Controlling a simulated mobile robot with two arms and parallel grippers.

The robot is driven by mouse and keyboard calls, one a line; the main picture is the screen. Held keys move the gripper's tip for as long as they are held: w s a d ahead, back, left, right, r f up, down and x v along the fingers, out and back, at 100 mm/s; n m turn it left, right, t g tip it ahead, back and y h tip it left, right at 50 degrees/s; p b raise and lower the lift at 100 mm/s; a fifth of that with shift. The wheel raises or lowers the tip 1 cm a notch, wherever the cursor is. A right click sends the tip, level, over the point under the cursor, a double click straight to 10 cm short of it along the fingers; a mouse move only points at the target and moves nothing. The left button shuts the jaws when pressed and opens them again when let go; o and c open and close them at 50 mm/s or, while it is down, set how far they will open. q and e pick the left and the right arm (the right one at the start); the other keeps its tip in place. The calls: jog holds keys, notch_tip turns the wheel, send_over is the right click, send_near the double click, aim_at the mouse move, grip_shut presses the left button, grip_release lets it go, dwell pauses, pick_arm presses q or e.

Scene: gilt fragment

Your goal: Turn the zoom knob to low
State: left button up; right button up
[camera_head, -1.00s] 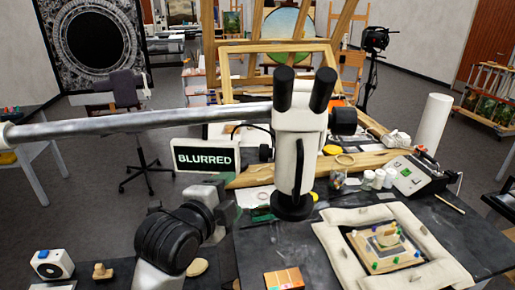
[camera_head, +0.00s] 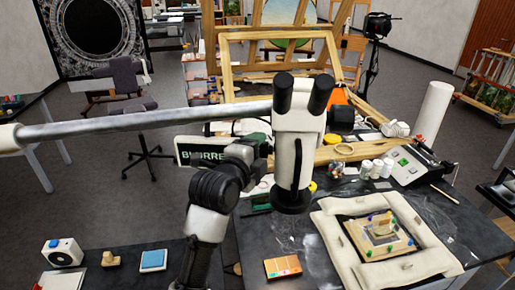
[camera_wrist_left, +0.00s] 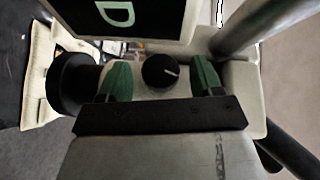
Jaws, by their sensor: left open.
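The white microscope (camera_head: 290,145) with black eyepieces hangs on a long metal boom over the table. In the left wrist view, a small black round knob (camera_wrist_left: 159,71) with a white pointer line sits on its pale body (camera_wrist_left: 150,90). The pointer is toward the picture's right. My left gripper (camera_wrist_left: 160,64) is open, with one green finger on each side of the knob and visible gaps between. In the head view my left gripper (camera_head: 263,160) is at the microscope's left side, and the knob is hidden there. My right gripper is not in view.
The display (camera_head: 190,151) behind my arm reads "BLURRE", its end covered. Padded cushions (camera_head: 340,260) frame a gilt fragment (camera_head: 381,236) on the dark table (camera_head: 320,265). An orange box (camera_head: 283,267) lies at the front. The boom (camera_head: 150,115) crosses above my left arm.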

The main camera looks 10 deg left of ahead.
pick_arm(q)
jog(key=shift+c, duration=0.3)
jog(key=c, duration=0.8)
jog(key=shift+r, duration=0.1)
jog(key=shift+w+r+n+g+y, duration=0.15)
jog(key=shift+n+g, duration=0.2)
jog(key=shift+g, duration=0.65)
jog(key=shift+r+n+g+y, duration=0.1)
jog(key=shift+n+g+y, duration=0.15)
jog(key=shift+g, duration=0.75)
jog(key=shift+w+r+n+g+y, duration=0.15)
jog(key=shift+n+g, duration=0.25)
jog(key=shift+g, duration=0.6)
